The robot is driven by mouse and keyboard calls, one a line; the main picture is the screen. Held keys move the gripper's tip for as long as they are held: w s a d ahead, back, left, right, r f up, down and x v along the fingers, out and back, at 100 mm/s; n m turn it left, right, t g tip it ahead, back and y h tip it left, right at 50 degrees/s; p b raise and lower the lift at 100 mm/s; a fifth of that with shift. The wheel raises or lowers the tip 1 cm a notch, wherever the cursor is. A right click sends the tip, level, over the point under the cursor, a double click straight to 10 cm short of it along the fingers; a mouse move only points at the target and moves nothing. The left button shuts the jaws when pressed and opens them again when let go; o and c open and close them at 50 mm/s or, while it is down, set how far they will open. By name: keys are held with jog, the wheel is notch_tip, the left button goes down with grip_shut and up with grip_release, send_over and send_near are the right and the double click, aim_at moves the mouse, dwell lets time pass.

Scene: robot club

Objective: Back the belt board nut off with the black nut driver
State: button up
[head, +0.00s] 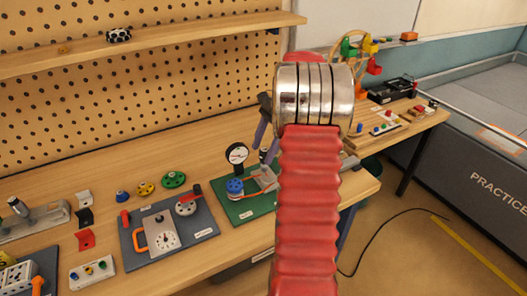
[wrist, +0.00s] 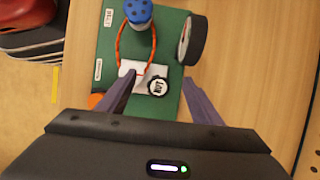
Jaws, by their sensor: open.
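The green belt board (head: 248,209) lies on the workbench; it also shows in the wrist view (wrist: 166,22). It carries a blue pulley (head: 235,187), an orange belt (wrist: 120,45) and a pale metal plate (wrist: 131,68). A round black piece with a pale, green-marked end (wrist: 157,86) shows beside the plate in the wrist view. I cannot tell whether it is the nut driver or the nut. My gripper (wrist: 159,78) is open above the board, with the black piece between its fingers in the picture. Touch cannot be told. My arm hides part of the board in the head view.
A pegboard (head: 150,90) rises behind the bench.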

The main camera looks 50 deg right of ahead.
jog(key=shift+r, duration=1.9)
jog(key=o, duration=0.6)
jog(key=shift+c, duration=0.2)
jog(key=v, duration=1.3)
jog(key=shift+d+r, duration=0.15)
jog(key=shift+r, duration=0.1)
jog(key=shift+s, duration=0.1)
